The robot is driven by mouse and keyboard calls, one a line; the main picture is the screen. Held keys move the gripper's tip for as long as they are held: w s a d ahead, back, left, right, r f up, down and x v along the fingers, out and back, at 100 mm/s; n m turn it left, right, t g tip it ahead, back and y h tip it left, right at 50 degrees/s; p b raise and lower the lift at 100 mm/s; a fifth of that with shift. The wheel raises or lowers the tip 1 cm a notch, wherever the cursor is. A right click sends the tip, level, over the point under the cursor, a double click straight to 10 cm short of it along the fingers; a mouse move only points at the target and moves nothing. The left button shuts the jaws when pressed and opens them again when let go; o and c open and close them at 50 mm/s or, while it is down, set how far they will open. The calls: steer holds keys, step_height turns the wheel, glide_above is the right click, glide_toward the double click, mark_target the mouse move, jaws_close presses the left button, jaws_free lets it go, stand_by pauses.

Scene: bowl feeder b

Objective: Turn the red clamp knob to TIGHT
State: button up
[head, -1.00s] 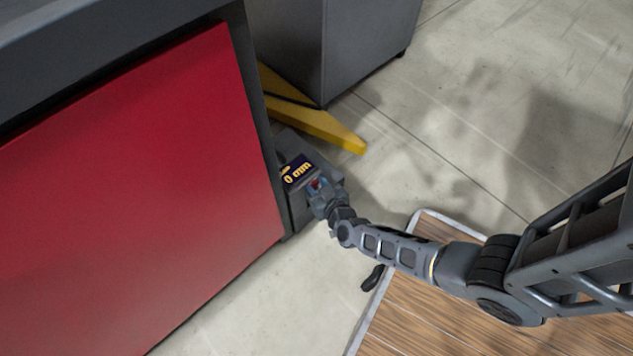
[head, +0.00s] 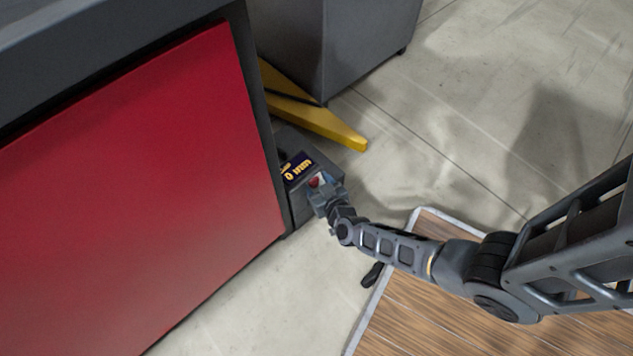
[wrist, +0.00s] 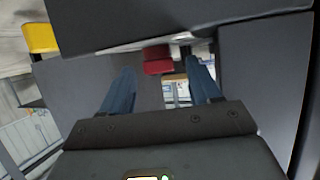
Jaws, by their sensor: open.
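The red clamp knob (wrist: 158,60) shows in the wrist view as a small red block under a dark grey edge, just beyond my open fingers. In the head view a small part of the red knob (head: 315,182) shows beside my gripper (head: 322,192). The knob is on a grey box (head: 322,161) with a dark display panel (head: 298,169) in yellow characters. In the wrist view my gripper (wrist: 163,78) has its two blue fingers apart, one on either side below the knob. I cannot tell whether a finger touches it. No TIGHT mark is legible.
A large red panel (head: 130,170) in a dark frame stands directly left of the box. A yellow bar (head: 325,128) juts out behind it, near a grey cabinet (head: 365,40). Open concrete floor (head: 470,130) lies to the right. A wooden platform (head: 440,310) is in front.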

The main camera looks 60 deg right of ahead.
steer(key=p+v, duration=0.4)
steer(key=v, duration=0.3)
steer(key=shift+s, duration=0.2)
steer(key=shift+r, duration=0.1)
steer(key=shift+c, duration=0.3)
